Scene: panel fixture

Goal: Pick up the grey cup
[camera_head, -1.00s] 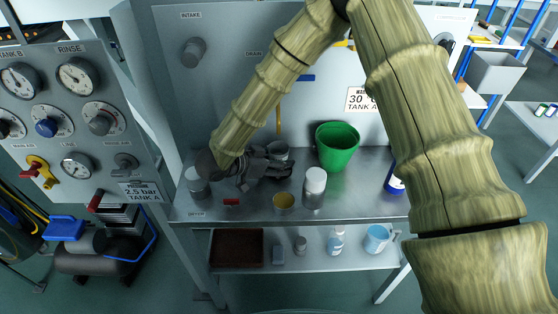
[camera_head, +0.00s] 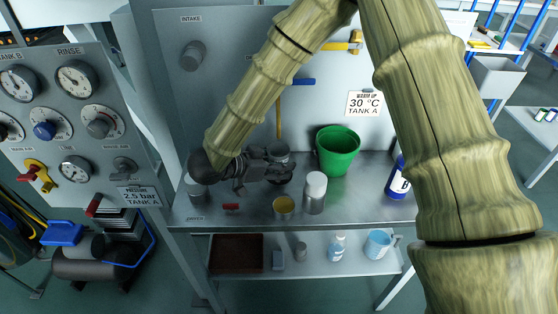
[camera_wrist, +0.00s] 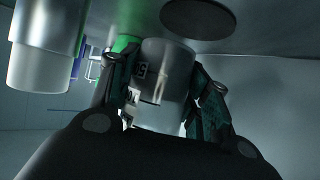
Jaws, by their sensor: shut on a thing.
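The grey cup (camera_head: 279,155) stands upright near the back of the metal counter, left of the green bucket. My gripper (camera_head: 277,170) comes in low from the left with its fingers around the cup. In the wrist view, which looks upside down, the cup (camera_wrist: 166,62) sits between the two fingers (camera_wrist: 163,95), and dark printed marks show on its side. The fingers are shut on it. I cannot tell whether its base touches the counter; part of the cup is hidden behind the fingers.
The green bucket (camera_head: 338,150) stands close on the right. A blue bottle (camera_head: 396,180) is at the far right. A dark disc (camera_wrist: 198,18) shows on the counter in the wrist view.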

